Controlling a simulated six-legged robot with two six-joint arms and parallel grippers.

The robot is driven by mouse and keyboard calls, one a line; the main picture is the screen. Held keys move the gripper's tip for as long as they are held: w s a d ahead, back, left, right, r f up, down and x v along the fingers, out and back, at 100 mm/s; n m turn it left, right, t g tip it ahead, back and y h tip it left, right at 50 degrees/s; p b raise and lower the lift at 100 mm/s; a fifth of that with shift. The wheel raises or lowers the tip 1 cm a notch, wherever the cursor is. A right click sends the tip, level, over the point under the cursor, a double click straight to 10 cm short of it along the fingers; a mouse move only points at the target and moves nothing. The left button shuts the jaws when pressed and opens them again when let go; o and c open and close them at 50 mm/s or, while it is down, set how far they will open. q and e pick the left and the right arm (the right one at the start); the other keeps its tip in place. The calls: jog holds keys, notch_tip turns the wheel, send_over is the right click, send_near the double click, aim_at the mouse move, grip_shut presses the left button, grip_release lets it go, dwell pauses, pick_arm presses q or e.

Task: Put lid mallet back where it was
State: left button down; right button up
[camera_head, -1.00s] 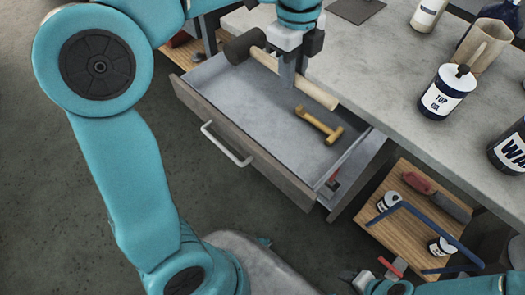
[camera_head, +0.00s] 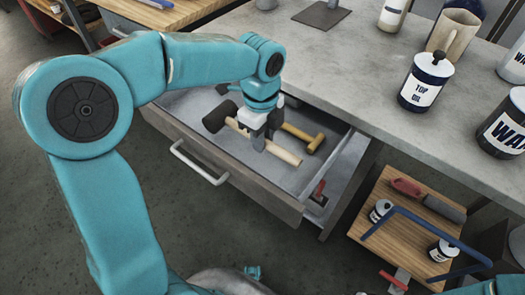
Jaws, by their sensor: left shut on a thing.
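The lid mallet, with a black head (camera_head: 219,116) and a pale wooden handle (camera_head: 284,152), is in my left gripper (camera_head: 261,142). The gripper is shut on the handle and points down over the open drawer (camera_head: 240,181). The mallet appears low inside the drawer; whether it touches the drawer floor I cannot tell. My right gripper is not in view.
A wooden lower shelf (camera_head: 388,220) at right carries a blue bar (camera_head: 425,229) and small cans. Bare drawer floor shows near its right end.

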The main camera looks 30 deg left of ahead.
aim_at(262, 159)
pick_arm(q)
notch_tip(262, 159, down, 4)
jog(key=shift+f+b, duration=0.2)
jog(key=shift+b, duration=0.4)
jog(key=shift+w+f, duration=0.1)
jog(key=c, duration=0.9)
grip_release()
jog(key=shift+c, duration=0.2)
